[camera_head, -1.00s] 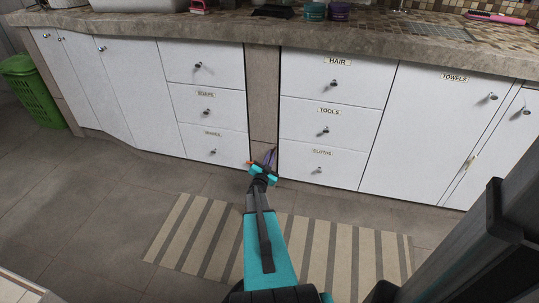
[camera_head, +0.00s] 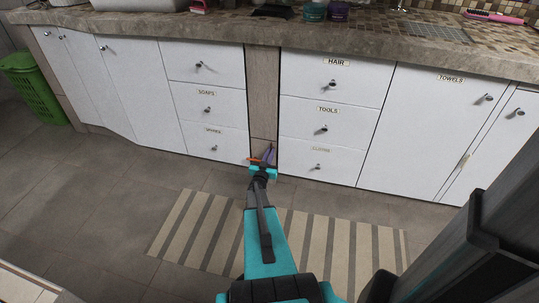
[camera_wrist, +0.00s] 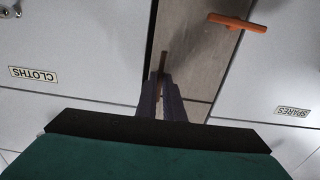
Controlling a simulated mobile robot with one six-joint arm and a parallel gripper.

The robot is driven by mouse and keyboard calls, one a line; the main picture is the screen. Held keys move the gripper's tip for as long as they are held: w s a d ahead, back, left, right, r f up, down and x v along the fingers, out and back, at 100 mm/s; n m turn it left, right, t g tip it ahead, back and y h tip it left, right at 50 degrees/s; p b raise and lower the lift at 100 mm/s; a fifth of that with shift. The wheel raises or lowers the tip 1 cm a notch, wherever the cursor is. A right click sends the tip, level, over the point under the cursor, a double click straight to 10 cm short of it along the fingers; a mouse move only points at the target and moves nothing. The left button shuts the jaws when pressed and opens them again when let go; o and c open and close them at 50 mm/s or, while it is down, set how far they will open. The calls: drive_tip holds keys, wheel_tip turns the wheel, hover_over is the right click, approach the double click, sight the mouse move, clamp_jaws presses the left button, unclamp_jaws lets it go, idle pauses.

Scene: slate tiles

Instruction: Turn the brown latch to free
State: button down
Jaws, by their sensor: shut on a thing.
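The brown latch (camera_wrist: 163,62) is a thin bar on the grey-beige panel between the two drawer stacks. In the wrist view it stands lengthwise along the panel, between my fingertips. My gripper (camera_wrist: 162,82) has dark purple fingers closed on it; they hide part of the latch. In the head view my gripper (camera_head: 270,153) is low at the panel, and the brown latch cannot be made out there. A separate orange bar (camera_wrist: 238,22) lies across the panel's edge by the SPARES drawer, apart from my fingers; it also shows in the head view (camera_head: 256,160).
White drawers flank the panel: the CLOTHS drawer (camera_head: 319,163) on the right and the SPARES drawer (camera_head: 216,141) on the left in the head view. A stone counter (camera_head: 240,33) overhangs above. A striped rug (camera_head: 330,240) lies on the floor. A green basket (camera_head: 32,88) stands far left.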

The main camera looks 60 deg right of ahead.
drive_tip(key=shift+s+d+f, duration=0.1)
drive_tip(key=shift+s, duration=0.3)
drive_tip(key=c, duration=1.9)
unclamp_jaws()
drive_tip(key=shift+o, duration=0.2)
drive_tip(key=shift+w, duration=0.15)
drive_tip(key=shift+a, duration=0.2)
drive_tip(key=p+v, duration=0.2)
drive_tip(key=v, duration=1.1)
drive_tip(key=shift+a, duration=0.25)
